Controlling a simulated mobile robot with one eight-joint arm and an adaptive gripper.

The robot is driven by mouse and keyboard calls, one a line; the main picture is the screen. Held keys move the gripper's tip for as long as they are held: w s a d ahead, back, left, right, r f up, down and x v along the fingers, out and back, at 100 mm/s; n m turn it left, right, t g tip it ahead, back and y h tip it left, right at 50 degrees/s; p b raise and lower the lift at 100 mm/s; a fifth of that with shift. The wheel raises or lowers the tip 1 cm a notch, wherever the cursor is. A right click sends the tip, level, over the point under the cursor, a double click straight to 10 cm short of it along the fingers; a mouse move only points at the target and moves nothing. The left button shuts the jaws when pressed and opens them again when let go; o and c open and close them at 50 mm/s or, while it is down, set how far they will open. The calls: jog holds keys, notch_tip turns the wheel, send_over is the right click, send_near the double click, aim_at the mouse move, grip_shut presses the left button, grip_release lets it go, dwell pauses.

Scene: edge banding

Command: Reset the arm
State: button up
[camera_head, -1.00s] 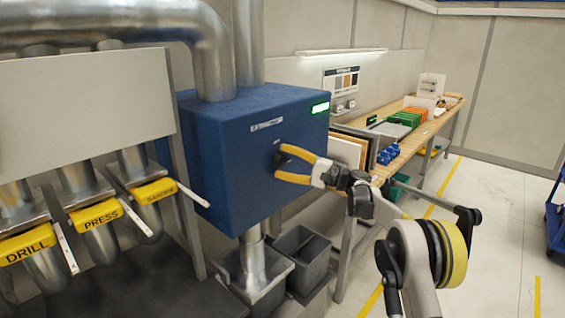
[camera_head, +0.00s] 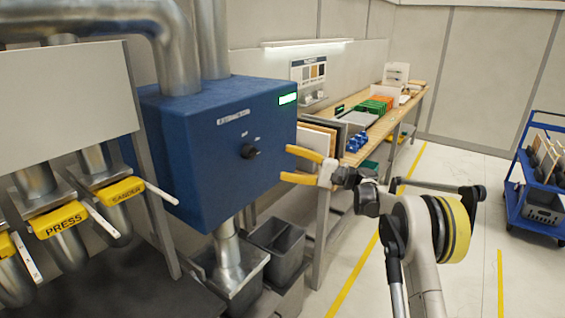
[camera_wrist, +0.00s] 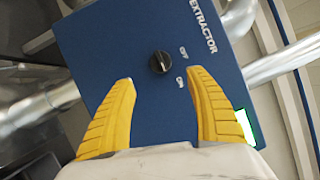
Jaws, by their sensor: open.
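My gripper (camera_head: 284,164) has yellow fingers spread apart and empty. It is to the right of the blue extractor box (camera_head: 200,155), clear of its black rotary knob (camera_head: 250,151). In the wrist view, the gripper's fingers (camera_wrist: 166,100) point at the box (camera_wrist: 95,45), and the knob (camera_wrist: 159,62) lies beyond and between the tips, near the "OFF" and "ON" labels. My arm reaches in from the lower right of the head view, its wrist in front of the workbench's near end.
Yellow-labelled levers, one reading PRESS (camera_head: 60,219), hang on ducts at left. Grey bins (camera_head: 276,248) stand under the box. A wooden workbench (camera_head: 378,130) with several coloured parts runs along the wall. A blue cart (camera_head: 532,200) stands at right. The floor between is clear.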

jog(key=s+r+n+h+b, duration=0.15)
jog(key=s+h+b, duration=0.25)
jog(key=s+h, duration=1.2)
jog(key=s+d+f+n+h, duration=0.1)
jog(key=s+d+f, duration=0.3)
jog(key=s, duration=0.6)
jog(key=s+d+f+n+t+h+b, duration=0.1)
jog(key=s+d+f, duration=0.4)
jog(key=s, duration=0.5)
jog(key=s+d+f+n+h+b, duration=0.1)
jog(key=s+d+f, duration=0.3)
jog(key=s, duration=0.7)
jog(key=shift+d+f+n+t, duration=0.25)
jog(key=shift+n+t, duration=0.15)
jog(key=shift+n, duration=0.05)
jog(key=shift+s, duration=0.1)
